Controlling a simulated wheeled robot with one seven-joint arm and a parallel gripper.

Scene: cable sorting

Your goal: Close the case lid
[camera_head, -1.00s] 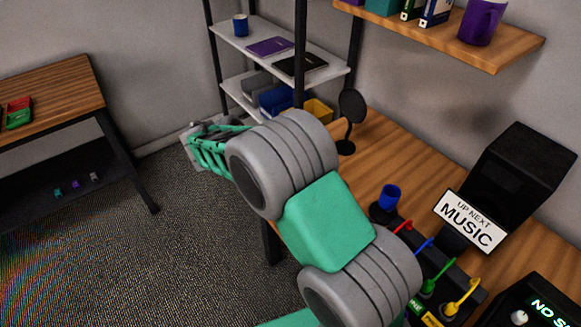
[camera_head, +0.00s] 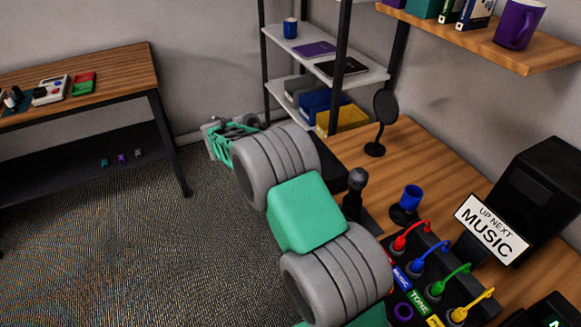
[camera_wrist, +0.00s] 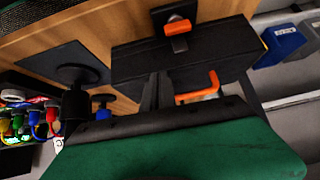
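A dark case-like box (camera_wrist: 225,50) with an orange latch (camera_wrist: 178,27) lies at the desk's edge in the wrist view. An orange hooked piece (camera_wrist: 200,90) shows below it. I cannot tell which part is the lid or how far it stands open. In the head view, a dark flat shape (camera_head: 333,178) shows on the desk behind my arm, mostly hidden. My gripper (camera_head: 226,138) is at the far end of my arm, beyond the desk's left edge. Its fingertips are not clear. A green surface with a dark edge fills the bottom of the wrist view.
A shelf rack (camera_head: 330,65) stands behind. Carpet is clear at left.

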